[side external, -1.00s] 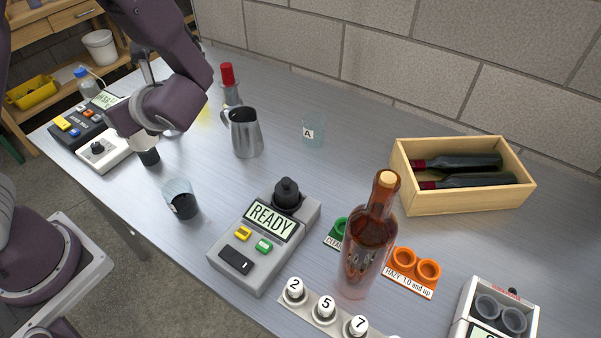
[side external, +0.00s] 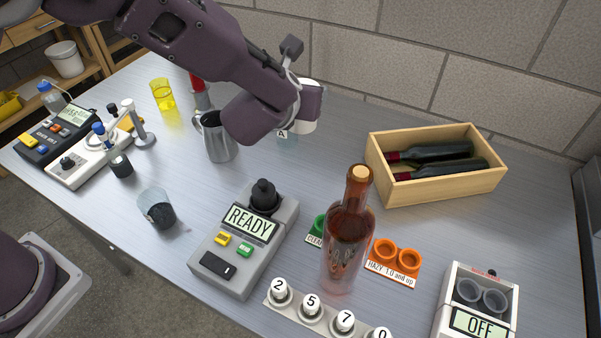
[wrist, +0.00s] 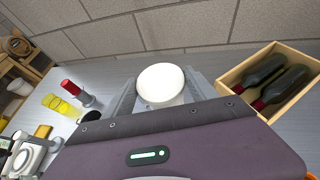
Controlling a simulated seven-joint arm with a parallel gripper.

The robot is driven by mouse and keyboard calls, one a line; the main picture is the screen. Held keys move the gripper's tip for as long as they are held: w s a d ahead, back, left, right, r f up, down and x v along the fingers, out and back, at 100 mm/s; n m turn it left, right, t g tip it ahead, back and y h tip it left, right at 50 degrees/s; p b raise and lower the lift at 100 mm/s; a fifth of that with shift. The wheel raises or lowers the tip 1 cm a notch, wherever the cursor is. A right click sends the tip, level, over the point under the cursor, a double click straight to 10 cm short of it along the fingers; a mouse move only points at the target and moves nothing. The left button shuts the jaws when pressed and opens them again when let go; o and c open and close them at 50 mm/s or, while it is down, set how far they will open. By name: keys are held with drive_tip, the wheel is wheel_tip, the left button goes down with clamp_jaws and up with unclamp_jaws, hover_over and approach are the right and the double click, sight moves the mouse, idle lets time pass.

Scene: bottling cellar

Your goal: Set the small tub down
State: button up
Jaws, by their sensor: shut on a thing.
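The small tub (wrist: 161,82) is white with a round pale top, and in the wrist view it sits between my two grey fingers. My gripper (wrist: 163,98) is shut on it. In the side view the tub (side external: 306,123) shows as a white shape, partly hidden by my purple wrist. It appears upright, close to the back wall; I cannot tell whether its base touches the table.
A wooden crate with bottles (side external: 449,189) stands to the right. A steel jug (side external: 216,141) is left of my gripper. The READY instrument (side external: 238,245) and a brown bottle (side external: 346,240) stand nearer the front. Bare table lies between beaker and crate.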

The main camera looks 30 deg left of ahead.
wheel_tip(320, 180, down, 15)
drive_tip(key=shift+a, duration=0.1)
idle(0.3)
drive_tip(key=shift+f, duration=0.1)
drive_tip(key=o, duration=1.7)
